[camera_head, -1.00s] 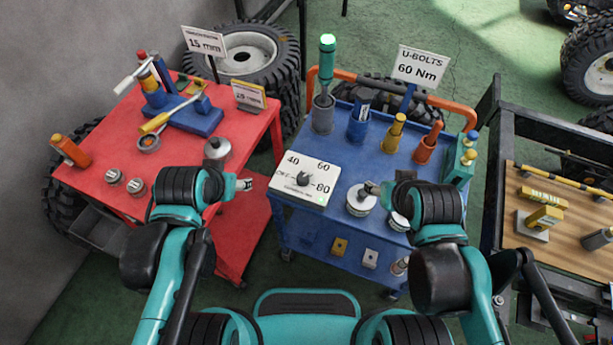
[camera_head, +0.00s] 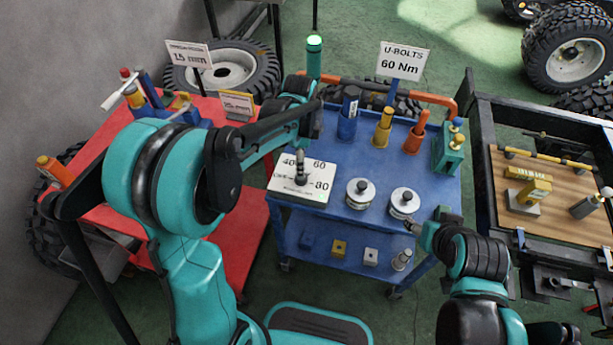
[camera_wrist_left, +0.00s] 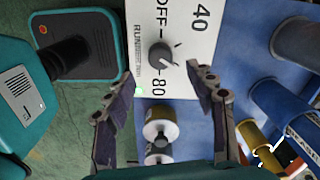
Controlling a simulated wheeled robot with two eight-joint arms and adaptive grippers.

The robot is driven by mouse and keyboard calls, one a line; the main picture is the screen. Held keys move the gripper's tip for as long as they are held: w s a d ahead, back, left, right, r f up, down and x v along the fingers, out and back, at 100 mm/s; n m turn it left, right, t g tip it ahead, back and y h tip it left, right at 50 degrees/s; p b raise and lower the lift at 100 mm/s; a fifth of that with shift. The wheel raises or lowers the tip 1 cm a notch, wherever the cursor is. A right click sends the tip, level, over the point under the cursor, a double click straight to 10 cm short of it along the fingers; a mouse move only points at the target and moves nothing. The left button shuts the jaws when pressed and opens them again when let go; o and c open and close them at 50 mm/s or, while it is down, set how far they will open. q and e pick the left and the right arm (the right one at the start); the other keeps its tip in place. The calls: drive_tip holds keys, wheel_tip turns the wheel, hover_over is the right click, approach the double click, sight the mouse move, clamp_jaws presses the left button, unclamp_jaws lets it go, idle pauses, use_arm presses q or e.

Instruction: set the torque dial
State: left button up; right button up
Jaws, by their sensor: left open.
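The torque dial is a dark knob (camera_head: 301,179) on a white panel (camera_head: 317,195) marked OFF, 40, 60 and 80, on the blue cart. The wrist view shows the knob (camera_wrist_left: 161,55) close up with OFF, 40 and 80 around it; 60 is not visible there. I cannot read its setting surely. A sign (camera_head: 404,61) reads U-BOLTS 60 Nm. My left gripper (camera_head: 301,163) is above the knob, its open fingers (camera_wrist_left: 165,92) empty and apart from it in the wrist view. My right gripper (camera_head: 411,228) is beside the right silver canister; its fingers are unclear.
Two silver canisters (camera_head: 360,193) (camera_head: 403,203) stand right of the panel. Blue (camera_head: 348,118), yellow (camera_head: 383,128) and orange (camera_head: 416,134) holders stand behind, with a green-lit tool (camera_head: 314,57). A red cart (camera_head: 232,245) is at left, a wood-topped bench (camera_head: 560,190) at right.

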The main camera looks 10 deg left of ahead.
use_arm(q)
wheel_tip(320, 180, down, 7)
drive_tip(key=shift+r+b, duration=0.1)
drive_tip(key=shift+b, duration=1.1)
drive_tip(key=c, duration=1.2)
